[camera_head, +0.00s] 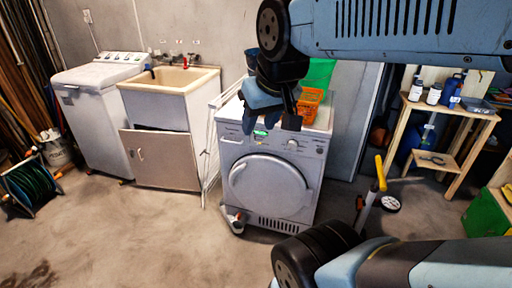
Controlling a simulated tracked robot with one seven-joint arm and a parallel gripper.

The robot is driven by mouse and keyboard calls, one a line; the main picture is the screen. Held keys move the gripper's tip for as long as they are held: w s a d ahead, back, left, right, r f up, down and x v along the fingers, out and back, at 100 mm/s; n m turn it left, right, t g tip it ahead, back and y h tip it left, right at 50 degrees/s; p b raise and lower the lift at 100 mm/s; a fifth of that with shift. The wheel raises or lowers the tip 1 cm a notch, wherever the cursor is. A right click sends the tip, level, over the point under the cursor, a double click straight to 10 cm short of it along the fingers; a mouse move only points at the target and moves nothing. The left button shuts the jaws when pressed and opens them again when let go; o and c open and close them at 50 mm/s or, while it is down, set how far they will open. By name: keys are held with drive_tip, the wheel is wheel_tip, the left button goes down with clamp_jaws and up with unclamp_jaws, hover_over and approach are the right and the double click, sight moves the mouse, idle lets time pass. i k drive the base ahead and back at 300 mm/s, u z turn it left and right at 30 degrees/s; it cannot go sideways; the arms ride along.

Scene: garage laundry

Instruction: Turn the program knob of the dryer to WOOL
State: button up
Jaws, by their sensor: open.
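The dryer (270,187) is a white front-loading machine with a round door, standing in the middle of the view. Its control panel runs along the top of the front, with a small lit green display (260,133). The program knob (292,145) is a small round dial on the panel, right of the display. The program labels, including WOOL, are too small to read. My gripper (272,120) is open and hangs from above over the panel, its fingers pointing down. In the picture its tips are just above and left of the knob. I cannot tell whether it touches anything.
An orange basket (309,104) sits on the dryer top. A white drying rack (212,150) leans at its left. Further left stand a sink cabinet (165,158) and a white washer (98,125). A wooden shelf (450,135) with bottles stands right. The floor in front is largely clear.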

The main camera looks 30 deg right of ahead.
sight(292, 145)
drive_tip(key=u, duration=1.05)
drive_tip(key=k, duration=0.9)
drive_tip(key=z, duration=1.9)
drive_tip(key=i, duration=1)
